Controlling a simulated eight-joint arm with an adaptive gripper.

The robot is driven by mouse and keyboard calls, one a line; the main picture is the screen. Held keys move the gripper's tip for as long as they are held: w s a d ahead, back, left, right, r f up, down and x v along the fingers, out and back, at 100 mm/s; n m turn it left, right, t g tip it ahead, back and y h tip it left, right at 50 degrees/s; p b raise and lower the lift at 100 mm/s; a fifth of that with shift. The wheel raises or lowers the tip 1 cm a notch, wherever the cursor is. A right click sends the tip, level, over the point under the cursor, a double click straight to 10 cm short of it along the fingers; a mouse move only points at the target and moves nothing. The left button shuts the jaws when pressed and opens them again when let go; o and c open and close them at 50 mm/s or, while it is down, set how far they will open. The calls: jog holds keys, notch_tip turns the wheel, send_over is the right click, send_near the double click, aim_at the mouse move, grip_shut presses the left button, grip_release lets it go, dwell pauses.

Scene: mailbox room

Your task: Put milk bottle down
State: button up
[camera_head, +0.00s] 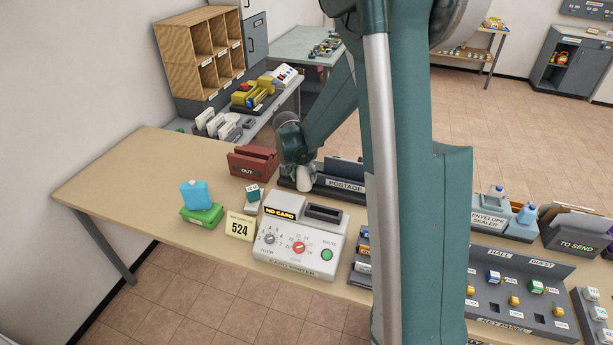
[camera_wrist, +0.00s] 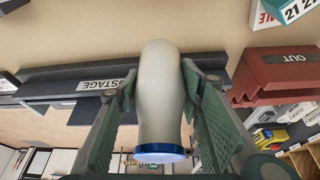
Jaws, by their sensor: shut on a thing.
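The white milk bottle (camera_wrist: 160,85) with a blue cap or end (camera_wrist: 160,152) is between the two green pads of my gripper (camera_wrist: 158,110) in the wrist view. My gripper is shut on it. In the head view my gripper (camera_head: 300,170) hangs over the tan table (camera_head: 150,180), and the pale bottle (camera_head: 306,182) shows below it, beside the dark postage tray (camera_head: 345,184). I cannot tell whether its bottom touches the table or the tray.
The red OUT tray (camera_head: 252,161) stands left of the bottle. The card writer (camera_head: 290,262) and a small tag block (camera_head: 253,195) are in front. A blue container (camera_head: 196,193) sits on a green block (camera_head: 202,215) farther left. The table's left end is clear.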

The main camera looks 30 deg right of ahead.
jog(key=s+d+m+g+b, duration=0.1)
jog(key=s+d+m, duration=0.4)
jog(key=s+d, duration=2)
jog(key=s+b, duration=0.1)
jog(key=s, duration=0.2)
jog(key=shift+s+d+r+g+h, duration=0.15)
jog(key=shift+d+g+h, duration=0.1)
jog(key=shift+g+h, duration=0.15)
jog(key=shift+f+b, duration=0.3)
jog(key=shift+f, duration=2.65)
jog(key=shift+f, duration=0.15)
jog(key=shift+f, duration=1.9)
jog(key=shift+f+b, duration=0.15)
jog(key=shift+b, duration=0.2)
